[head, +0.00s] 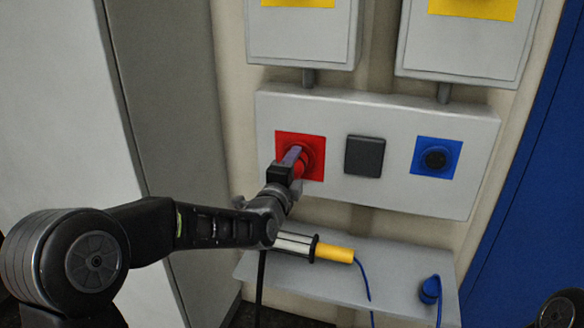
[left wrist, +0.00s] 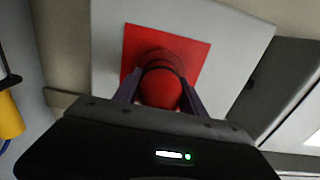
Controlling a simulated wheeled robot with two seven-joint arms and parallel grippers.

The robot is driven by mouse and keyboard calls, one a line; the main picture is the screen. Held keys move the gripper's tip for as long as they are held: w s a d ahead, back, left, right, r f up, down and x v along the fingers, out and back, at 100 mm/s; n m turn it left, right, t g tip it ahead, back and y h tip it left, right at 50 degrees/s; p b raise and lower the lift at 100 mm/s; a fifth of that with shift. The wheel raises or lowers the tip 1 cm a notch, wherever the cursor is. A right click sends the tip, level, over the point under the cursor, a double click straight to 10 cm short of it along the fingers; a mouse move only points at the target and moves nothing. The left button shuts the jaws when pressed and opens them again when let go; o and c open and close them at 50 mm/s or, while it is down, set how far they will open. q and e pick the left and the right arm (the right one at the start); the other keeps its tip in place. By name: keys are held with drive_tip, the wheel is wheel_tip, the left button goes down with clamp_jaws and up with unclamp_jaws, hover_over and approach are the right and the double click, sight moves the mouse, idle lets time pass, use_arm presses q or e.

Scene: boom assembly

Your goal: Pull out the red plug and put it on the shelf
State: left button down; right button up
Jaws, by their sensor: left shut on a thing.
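The red plug (head: 301,166) is at the red square socket (head: 284,144) on the left of the white wall panel. My left gripper (head: 294,157) is shut on the red plug. In the left wrist view, the plug (left wrist: 161,88) sits between the two fingers of the gripper (left wrist: 160,95), in front of the red socket plate (left wrist: 195,55). Whether the plug is fully seated cannot be told. The grey shelf (head: 395,262) is below the panel. My right gripper is not in view.
A lamp with a yellow handle (head: 335,253) and a blue plug (head: 430,290) are on the shelf. A dark square cover (head: 365,155) and a blue socket (head: 436,158) are right of the red one. The shelf between lamp and blue plug looks mostly free, crossed by a blue cable.

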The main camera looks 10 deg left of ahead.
use_arm(q)
drive_tip(key=shift+s, duration=0.1)
drive_tip(key=shift+s+a, duration=0.2)
drive_tip(key=shift+s, duration=2.7)
drive_tip(key=shift+r, duration=0.1)
drive_tip(key=s+a+f+m+h, duration=0.2)
drive_tip(key=s+f+m+h, duration=0.15)
drive_tip(key=s+f, duration=0.35)
wheel_tip(320, 180, up, 13)
drive_tip(key=w+n+y+p, duration=0.2)
drive_tip(key=n+y+p, duration=0.2)
drive_tip(key=p, duration=2)
drive_tip(key=shift+w+r+y, duration=0.15)
drive_tip(key=shift+w+y, duration=0.2)
